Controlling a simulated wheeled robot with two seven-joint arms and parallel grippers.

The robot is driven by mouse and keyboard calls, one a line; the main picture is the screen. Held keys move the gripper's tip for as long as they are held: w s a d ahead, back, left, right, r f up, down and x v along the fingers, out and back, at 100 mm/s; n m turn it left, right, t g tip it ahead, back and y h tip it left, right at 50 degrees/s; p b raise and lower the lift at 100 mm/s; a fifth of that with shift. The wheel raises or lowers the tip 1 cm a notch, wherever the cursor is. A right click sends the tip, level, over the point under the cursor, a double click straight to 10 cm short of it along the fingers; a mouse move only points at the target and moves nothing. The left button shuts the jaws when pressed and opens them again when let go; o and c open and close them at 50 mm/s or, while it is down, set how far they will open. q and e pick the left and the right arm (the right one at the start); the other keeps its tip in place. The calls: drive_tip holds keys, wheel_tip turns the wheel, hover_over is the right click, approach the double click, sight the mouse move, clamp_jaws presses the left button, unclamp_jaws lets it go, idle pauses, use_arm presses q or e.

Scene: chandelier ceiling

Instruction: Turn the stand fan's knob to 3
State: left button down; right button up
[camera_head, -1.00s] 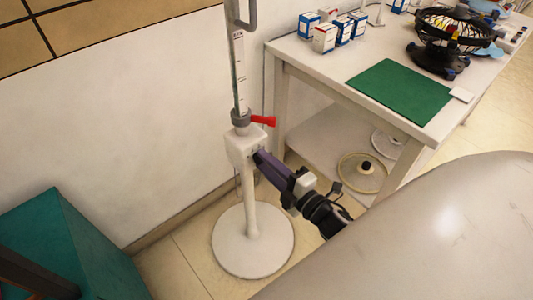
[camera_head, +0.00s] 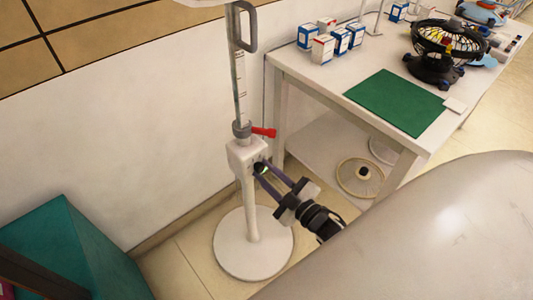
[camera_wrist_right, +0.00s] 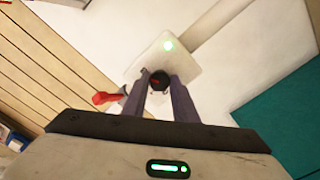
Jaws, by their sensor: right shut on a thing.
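The stand fan (camera_head: 252,222) is white, with a round floor base, a boxy control housing (camera_head: 240,152) and a graduated pole rising out of the top of the head view. A red lever (camera_head: 264,132) sticks out above the housing. My left gripper is not in view.
A white table (camera_head: 330,82) at the back right carries small boxes (camera_head: 322,47), a green mat (camera_head: 398,102) and a black desk fan (camera_head: 435,50). A round fan part (camera_head: 360,177) lies on its lower shelf. A teal box (camera_head: 65,245) stands at the left.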

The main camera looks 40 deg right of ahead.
drive_tip(key=shift+d, duration=0.1)
idle(0.3)
drive_tip(key=o, duration=1)
drive_tip(key=shift+o, duration=0.2)
drive_tip(key=s, duration=1)
drive_tip(key=shift+s+d+p, duration=0.15)
drive_tip(key=shift+d+p, duration=0.15)
drive_tip(key=shift+d, duration=0.05)
